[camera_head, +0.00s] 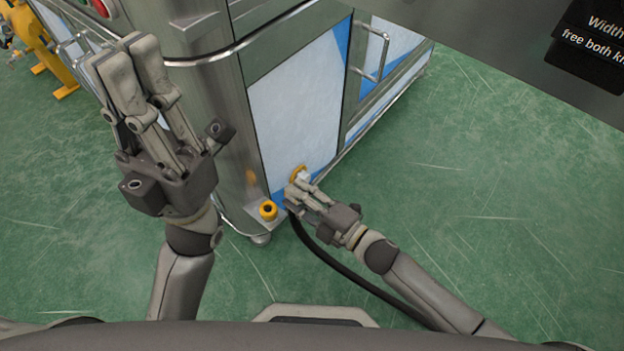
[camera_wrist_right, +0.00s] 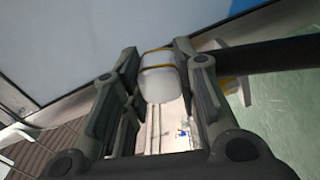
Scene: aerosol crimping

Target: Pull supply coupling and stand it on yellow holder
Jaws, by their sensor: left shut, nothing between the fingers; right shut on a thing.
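The supply coupling (camera_wrist_right: 160,80) is a pale, rounded piece with a yellow band, seen between the fingers in the right wrist view. My right gripper (camera_head: 299,190) is shut on it low at the machine's side panel, by a yellow ring (camera_head: 298,171). Whether the coupling is still seated in the panel is hard to tell. The yellow holder (camera_head: 268,210) is a short ring with a dark opening, on a small ledge at the machine's foot, left of my right gripper. Its opening looks empty. My left gripper (camera_head: 128,58) is shut and empty, raised at the upper left.
A black hose (camera_head: 345,270) runs from near my right gripper down to the lower right. The steel machine (camera_head: 300,100) has door handles and rails. Green floor (camera_head: 500,190) is clear to the right. Yellow equipment (camera_head: 50,55) stands at the far upper left.

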